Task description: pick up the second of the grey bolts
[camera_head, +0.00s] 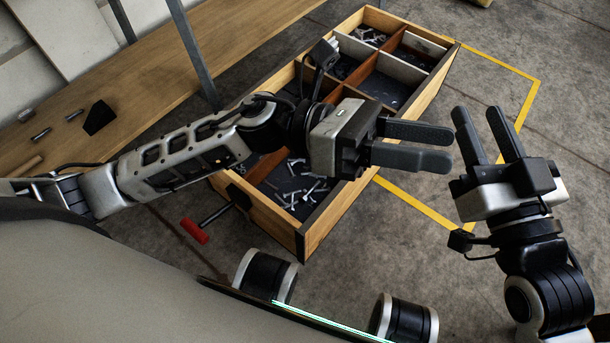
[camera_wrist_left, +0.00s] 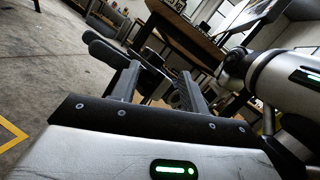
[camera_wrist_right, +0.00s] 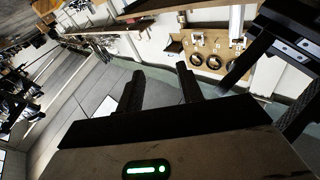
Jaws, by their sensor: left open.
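My left gripper (camera_head: 450,148) is open and empty, held above the right side of the wooden crate, pointing right. My right gripper (camera_head: 477,110) is open and empty over the floor, right of the crate, its fingers pointing up the picture. The two grippers are close but apart. Two small grey bolt-like pieces, one nearer (camera_head: 41,134) and one farther (camera_head: 74,115), lie on the wooden bench at the left. Loose silver bolts (camera_head: 294,190) lie in the crate's near compartment, partly hidden by my left arm and gripper. Neither wrist view shows bolts clearly.
The divided wooden crate (camera_head: 312,232) stands right of the bench (camera_head: 160,75), with more metal parts in its far compartments. A black block (camera_head: 98,117) sits on the bench. A red-handled tool (camera_head: 195,231) is by the crate's near side.

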